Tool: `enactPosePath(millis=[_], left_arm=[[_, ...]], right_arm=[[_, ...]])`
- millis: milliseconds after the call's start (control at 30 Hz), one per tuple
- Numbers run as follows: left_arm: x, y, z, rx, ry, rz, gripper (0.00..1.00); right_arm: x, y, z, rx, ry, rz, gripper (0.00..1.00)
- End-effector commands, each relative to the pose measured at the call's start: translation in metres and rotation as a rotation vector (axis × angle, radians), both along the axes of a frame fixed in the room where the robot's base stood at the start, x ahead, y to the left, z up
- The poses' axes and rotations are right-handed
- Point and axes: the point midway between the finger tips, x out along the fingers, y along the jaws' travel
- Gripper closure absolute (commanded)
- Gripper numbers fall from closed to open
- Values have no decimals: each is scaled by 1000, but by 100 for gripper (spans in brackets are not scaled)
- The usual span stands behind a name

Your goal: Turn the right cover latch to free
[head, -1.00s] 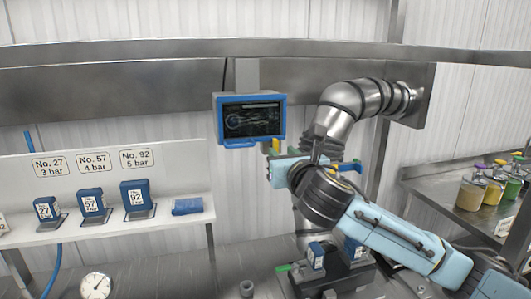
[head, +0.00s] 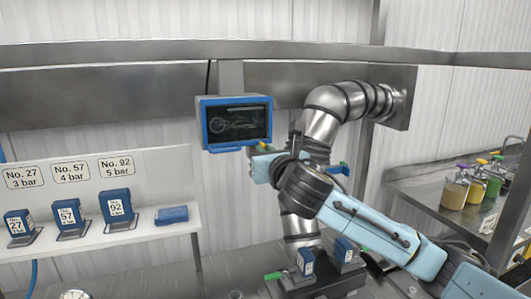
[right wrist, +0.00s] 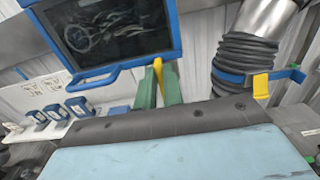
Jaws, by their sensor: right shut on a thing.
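My right gripper (head: 264,148) is beside the steel pipe, just below the blue-framed screen. In the right wrist view, its green fingers (right wrist: 157,92) are shut on a yellow latch (right wrist: 158,72), of which only the upper part shows between them. A second yellow latch (right wrist: 261,86) sits on a blue band (right wrist: 231,77) around the black ribbed hose (right wrist: 245,58), apart from the fingers on the right. I cannot tell from the pictures which one is the right cover latch. My forearm and wrist hide part of the pipe in the head view. My left gripper is not in view.
The screen (head: 235,122) hangs close above the gripper. The steel pipe (head: 322,120) bends down behind my wrist. A white shelf (head: 130,236) with several blue numbered blocks is at left. Jars (head: 455,192) stand on a side table at right. A black fixture with blue tags (head: 305,262) is below.

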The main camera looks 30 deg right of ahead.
Motion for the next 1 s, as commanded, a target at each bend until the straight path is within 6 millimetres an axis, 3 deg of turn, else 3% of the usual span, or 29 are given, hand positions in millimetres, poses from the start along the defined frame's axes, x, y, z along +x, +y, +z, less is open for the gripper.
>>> enactPosePath(millis=[433,1000], left_arm=[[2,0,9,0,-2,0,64],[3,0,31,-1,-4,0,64]], right_arm=[[0,-2,1,115,-27,0,100],[-2,-9,-2,616,-146,-1,100]])
